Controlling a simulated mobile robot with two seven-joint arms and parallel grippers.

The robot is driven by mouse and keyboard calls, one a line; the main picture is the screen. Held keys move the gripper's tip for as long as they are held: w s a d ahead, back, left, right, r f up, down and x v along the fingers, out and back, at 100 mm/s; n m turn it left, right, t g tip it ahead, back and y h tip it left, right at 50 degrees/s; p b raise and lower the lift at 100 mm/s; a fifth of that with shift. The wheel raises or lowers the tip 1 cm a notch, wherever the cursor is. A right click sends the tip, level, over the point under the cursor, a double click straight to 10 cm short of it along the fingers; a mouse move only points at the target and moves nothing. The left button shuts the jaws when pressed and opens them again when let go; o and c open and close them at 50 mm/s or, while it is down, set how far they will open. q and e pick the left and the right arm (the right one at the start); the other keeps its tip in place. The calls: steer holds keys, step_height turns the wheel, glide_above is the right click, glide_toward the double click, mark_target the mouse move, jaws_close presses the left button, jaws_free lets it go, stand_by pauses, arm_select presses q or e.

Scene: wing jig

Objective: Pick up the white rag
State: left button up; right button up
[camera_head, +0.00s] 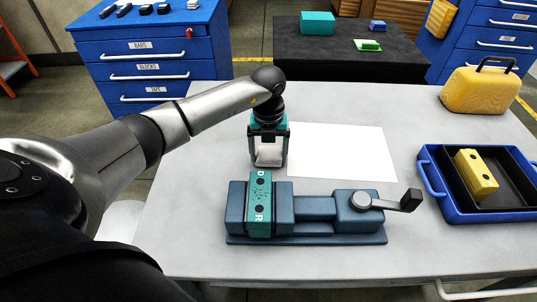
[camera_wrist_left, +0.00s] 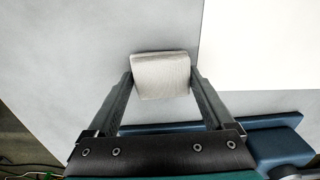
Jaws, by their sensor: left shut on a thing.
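The white rag (camera_head: 268,154) is a small pale folded block between the fingers of my left gripper (camera_head: 268,160). In the left wrist view the rag (camera_wrist_left: 161,76) sits between the two fingertips, which press on its sides. My left gripper is shut on it, just behind the blue vise. I cannot tell whether the rag touches the table or hangs above it. My right gripper is in neither view.
A blue vise (camera_head: 315,208) holds a teal block (camera_head: 259,204) marked with letters. A white sheet (camera_head: 340,152) lies right of my left gripper. A blue tray (camera_head: 446,209) with a yellow block (camera_head: 476,174) and a yellow case (camera_head: 482,92) stand at the right.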

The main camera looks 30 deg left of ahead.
mark_target(268, 153)
arm_select(q)
step_height(268, 153, up, 19)
steer(key=p, duration=0.3)
steer(key=shift+r, duration=0.15)
